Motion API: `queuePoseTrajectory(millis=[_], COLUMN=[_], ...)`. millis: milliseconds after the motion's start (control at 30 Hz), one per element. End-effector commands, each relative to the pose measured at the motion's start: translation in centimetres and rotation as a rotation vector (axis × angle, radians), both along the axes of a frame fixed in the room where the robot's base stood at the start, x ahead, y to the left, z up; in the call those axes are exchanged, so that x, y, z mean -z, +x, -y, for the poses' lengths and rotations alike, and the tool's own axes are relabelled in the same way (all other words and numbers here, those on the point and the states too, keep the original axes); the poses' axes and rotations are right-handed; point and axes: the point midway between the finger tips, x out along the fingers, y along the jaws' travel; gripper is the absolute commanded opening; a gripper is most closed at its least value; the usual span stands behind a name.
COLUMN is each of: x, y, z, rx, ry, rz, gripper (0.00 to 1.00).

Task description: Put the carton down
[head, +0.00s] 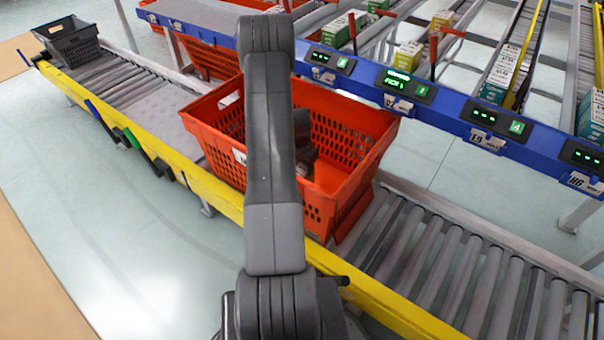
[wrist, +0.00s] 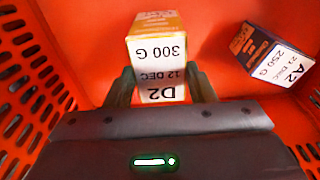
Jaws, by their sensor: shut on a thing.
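In the wrist view my gripper (wrist: 162,92) is shut on a carton (wrist: 158,52), which is yellow and white with a label reading D2, 12 DEC, 300 G. The carton is between the two fingers, inside the orange tote (wrist: 88,25). I cannot tell whether it touches the tote floor. In the head view the orange tote (head: 355,125) stands on the roller conveyor, and my arm reaches into it. My arm and the tote wall hide the carton there.
A dark blue and white carton (wrist: 268,58) labelled A2, 250 G lies tilted at the right inside the tote. A blue rail with lit displays (head: 405,85) runs behind the tote. A dark grey tote (head: 70,42) stands far left on the conveyor. Rollers (head: 450,260) at right are bare.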

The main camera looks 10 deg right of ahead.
Motion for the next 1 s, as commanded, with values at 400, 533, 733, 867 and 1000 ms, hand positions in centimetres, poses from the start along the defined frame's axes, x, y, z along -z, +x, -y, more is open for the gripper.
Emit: queuePoseTrajectory(millis=[400, 533, 733, 867, 1000], x=[2.9, 3.3, 3.6, 3.6, 3.6], y=[0.0, 0.0, 0.0, 0.0, 0.0], z=[0.0, 0.0, 0.0, 0.0, 0.0], rx=[0.000, 0.000, 0.000, 0.000, 0.000], ry=[0.000, 0.000, 0.001, 0.001, 0.001], rz=[0.000, 0.000, -0.001, -0.001, -0.001], gripper=[0.20, 0.20, 0.57, 0.71, 0.71])
